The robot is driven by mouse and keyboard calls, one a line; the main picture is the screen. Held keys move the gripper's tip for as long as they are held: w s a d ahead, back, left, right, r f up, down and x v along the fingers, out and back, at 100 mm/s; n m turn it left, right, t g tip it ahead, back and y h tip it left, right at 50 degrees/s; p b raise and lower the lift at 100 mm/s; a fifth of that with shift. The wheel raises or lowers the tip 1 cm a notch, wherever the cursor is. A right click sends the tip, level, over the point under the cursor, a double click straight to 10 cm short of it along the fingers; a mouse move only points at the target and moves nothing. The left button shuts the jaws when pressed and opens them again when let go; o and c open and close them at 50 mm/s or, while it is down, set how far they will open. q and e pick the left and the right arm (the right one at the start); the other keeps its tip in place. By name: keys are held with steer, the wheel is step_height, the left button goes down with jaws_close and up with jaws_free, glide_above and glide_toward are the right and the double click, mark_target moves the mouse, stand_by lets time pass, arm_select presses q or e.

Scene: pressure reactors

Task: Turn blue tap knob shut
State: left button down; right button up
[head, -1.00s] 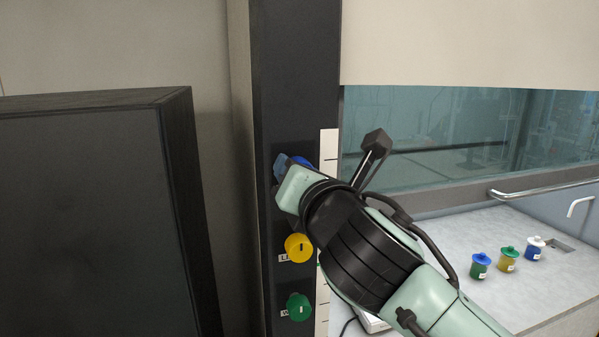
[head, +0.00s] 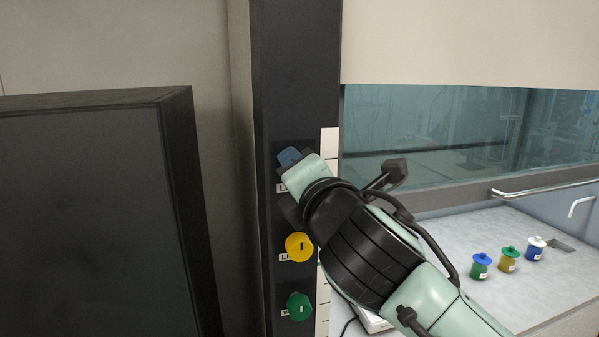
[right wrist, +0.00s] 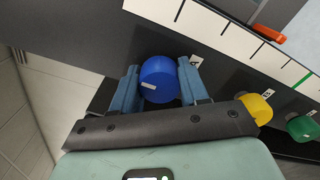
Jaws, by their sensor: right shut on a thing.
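The blue tap knob (right wrist: 159,79) is a round blue knob on the dark panel, seen in the right wrist view. My right gripper (right wrist: 157,86) has its two blue fingers on either side of the knob and is shut on it. In the head view my right gripper (head: 289,157) reaches up to the panel from the lower right and hides most or all of the blue knob. My left gripper does not show.
Below the blue knob on the same dark panel (head: 296,70) are a yellow knob (head: 299,247) and a green knob (head: 299,306). A white ruled strip (head: 328,145) runs beside them. Several small coloured jars stand on the grey worktop (head: 455,235) at right. A large dark box (head: 85,220) fills the left.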

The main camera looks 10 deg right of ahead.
steer(key=o, duration=1.1)
steer(key=shift+c, duration=0.2)
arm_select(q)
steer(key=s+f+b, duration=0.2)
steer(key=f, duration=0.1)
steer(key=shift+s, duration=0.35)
arm_select(e)
steer(key=s, duration=1.3)
steer(key=shift+s+d, duration=0.2)
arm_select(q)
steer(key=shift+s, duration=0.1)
arm_select(e)
steer(key=shift+f, duration=0.1)
